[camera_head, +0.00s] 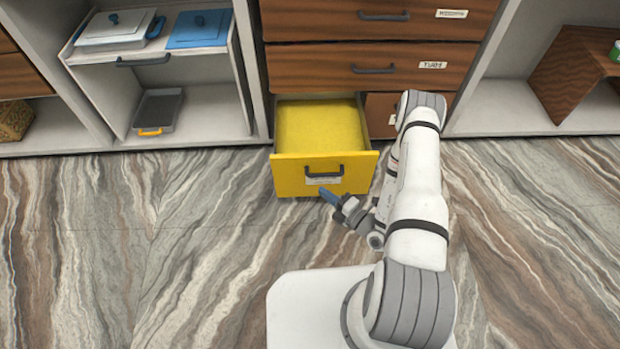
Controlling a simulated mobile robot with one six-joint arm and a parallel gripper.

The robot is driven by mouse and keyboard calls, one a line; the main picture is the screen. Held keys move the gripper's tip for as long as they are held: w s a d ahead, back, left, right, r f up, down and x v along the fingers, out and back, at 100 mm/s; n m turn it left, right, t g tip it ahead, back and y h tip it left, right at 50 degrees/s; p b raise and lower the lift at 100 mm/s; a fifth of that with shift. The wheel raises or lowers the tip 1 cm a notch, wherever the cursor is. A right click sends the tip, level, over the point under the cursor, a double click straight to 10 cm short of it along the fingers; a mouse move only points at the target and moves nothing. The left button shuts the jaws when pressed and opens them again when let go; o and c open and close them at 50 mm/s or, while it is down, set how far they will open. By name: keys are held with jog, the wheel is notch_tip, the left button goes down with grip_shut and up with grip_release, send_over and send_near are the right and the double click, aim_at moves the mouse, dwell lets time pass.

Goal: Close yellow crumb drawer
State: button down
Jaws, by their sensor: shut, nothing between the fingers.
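The yellow crumb drawer (293,176) stands pulled out from the bottom of the cabinet, in the middle of the view. Its inside is yellow and looks empty. A dark handle (324,172) and a pale label are on its front. My gripper (325,193) is shut and empty, just in front of the drawer's front near the label and below the handle. I cannot tell whether the fingertips touch the drawer.
Closed brown drawers (372,57) are above, and another brown drawer front (381,114) is right of the yellow one. At left, a shelf unit holds lidded trays (115,27) and a grey tray with an orange handle (158,110). The marbled floor (200,240) is clear.

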jog(key=b+x, duration=0.1)
jog(key=x, duration=0.3)
jog(key=d+b+x, duration=0.1)
jog(key=x, duration=0.2)
jog(key=w+b+x, duration=0.1)
jog(key=x, duration=0.3)
jog(key=shift+w, duration=0.95)
